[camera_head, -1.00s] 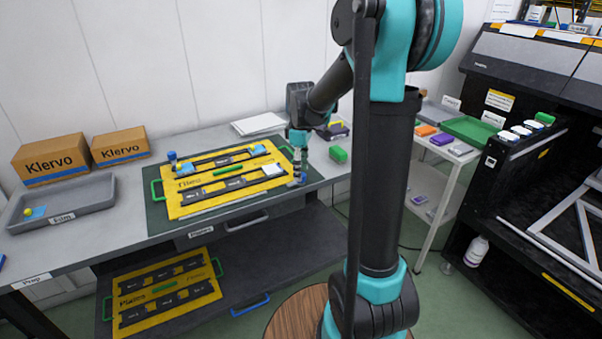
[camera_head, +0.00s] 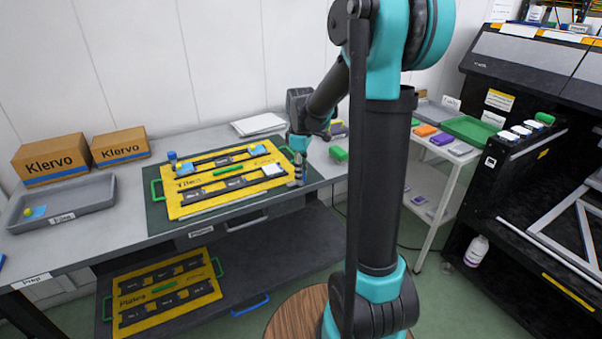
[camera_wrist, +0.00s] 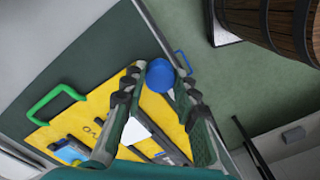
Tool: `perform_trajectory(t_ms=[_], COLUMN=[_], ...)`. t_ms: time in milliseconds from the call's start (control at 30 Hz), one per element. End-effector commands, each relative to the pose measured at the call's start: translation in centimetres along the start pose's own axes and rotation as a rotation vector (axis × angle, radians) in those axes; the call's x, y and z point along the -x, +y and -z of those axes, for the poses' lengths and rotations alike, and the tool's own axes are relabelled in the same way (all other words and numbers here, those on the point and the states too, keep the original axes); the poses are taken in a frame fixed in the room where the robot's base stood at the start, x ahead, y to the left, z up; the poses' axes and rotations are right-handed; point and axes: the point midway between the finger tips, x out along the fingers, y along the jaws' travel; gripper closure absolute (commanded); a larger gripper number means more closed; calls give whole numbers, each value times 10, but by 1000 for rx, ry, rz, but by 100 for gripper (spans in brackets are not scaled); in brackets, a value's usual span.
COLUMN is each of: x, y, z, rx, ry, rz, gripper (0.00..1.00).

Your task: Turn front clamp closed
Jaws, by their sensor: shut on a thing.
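The yellow plate board (camera_head: 196,208) lies on the dark green mat on the workbench. My gripper (camera_head: 297,180) points down at the board's front right corner, shut on the front clamp's blue knob. In the wrist view, the round blue knob (camera_wrist: 160,75) is between the fingertips of my gripper (camera_wrist: 155,84). The clamp's lower part is hidden by the fingers and board corner. Another blue-topped clamp (camera_head: 172,157) stands at the board's back left corner.
Black strips with light blue and white pieces (camera_head: 254,150) lie on the board. A grey tray (camera_head: 85,197) and two Klervo boxes (camera_head: 52,158) stand left. A second yellow board (camera_head: 160,312) is on the lower shelf.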

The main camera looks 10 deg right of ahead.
Motion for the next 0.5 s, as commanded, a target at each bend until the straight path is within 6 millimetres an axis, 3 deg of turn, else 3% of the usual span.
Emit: perform_trajectory(t_ms=[267, 500], x=[0, 0], y=[0, 0], z=[0, 0], rx=[-62, -225], ry=[0, 0], rz=[0, 0], gripper=[100, 100])
